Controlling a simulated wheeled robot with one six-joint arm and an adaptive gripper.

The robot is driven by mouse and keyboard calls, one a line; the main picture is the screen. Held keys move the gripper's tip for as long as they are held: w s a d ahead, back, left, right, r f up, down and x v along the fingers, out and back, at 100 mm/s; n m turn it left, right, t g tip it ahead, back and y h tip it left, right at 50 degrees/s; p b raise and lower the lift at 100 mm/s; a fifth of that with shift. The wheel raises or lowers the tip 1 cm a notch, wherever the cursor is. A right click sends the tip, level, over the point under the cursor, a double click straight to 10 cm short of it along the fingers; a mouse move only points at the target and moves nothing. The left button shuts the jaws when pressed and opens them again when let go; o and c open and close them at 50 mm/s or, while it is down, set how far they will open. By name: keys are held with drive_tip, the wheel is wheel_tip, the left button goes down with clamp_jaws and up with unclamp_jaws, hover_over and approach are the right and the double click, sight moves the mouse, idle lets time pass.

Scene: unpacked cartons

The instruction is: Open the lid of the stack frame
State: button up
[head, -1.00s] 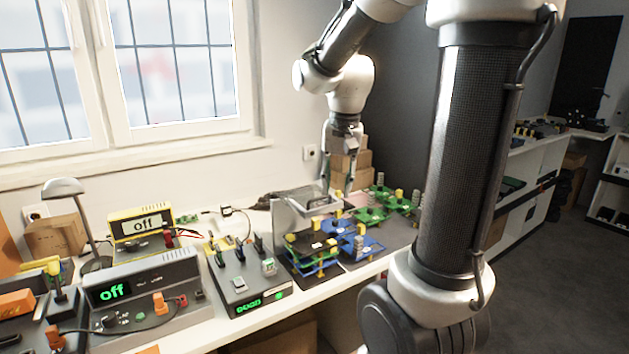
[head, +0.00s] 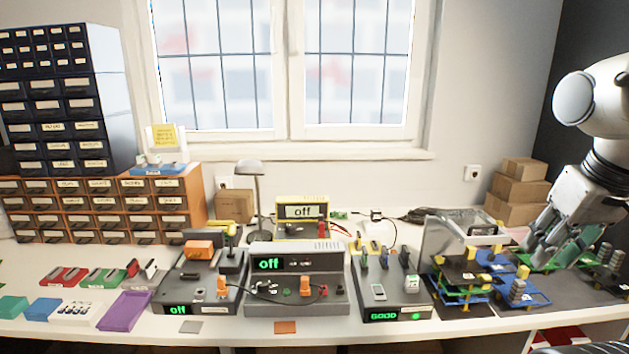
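The stack frame (head: 462,297) stands on the right part of the bench in the head view. It holds stacked blue and dark boards with yellow parts. A grey, flat panel (head: 440,236), which looks like its lid, stands upright at the left and back of the stack. My gripper (head: 553,256) is to the right of the stack frame, above the green boards (head: 544,263), with its fingers pointing down and left. It appears apart from the panel. Greenish shapes overlap the fingers, so I cannot tell whether they are spread or hold anything.
A tester reading GOOD (head: 392,290) stands just left of the stack frame. A grey tray-like box (head: 482,229) lies behind the stack. Cardboard boxes (head: 517,190) stand at the back right. Instruments, a lamp (head: 252,190) and drawer cabinets (head: 100,205) fill the bench leftward.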

drive_tip(key=m+g, duration=0.2)
drive_tip(key=m, duration=1.5)
approach(486, 225)
drive_tip(key=f, duration=0.5)
drive_tip(key=w+f, duration=0.1)
drive_tip(key=f, duration=0.2)
drive_tip(key=shift+w, duration=0.15)
drive_tip(key=shift+r, duration=0.1)
clamp_jaws()
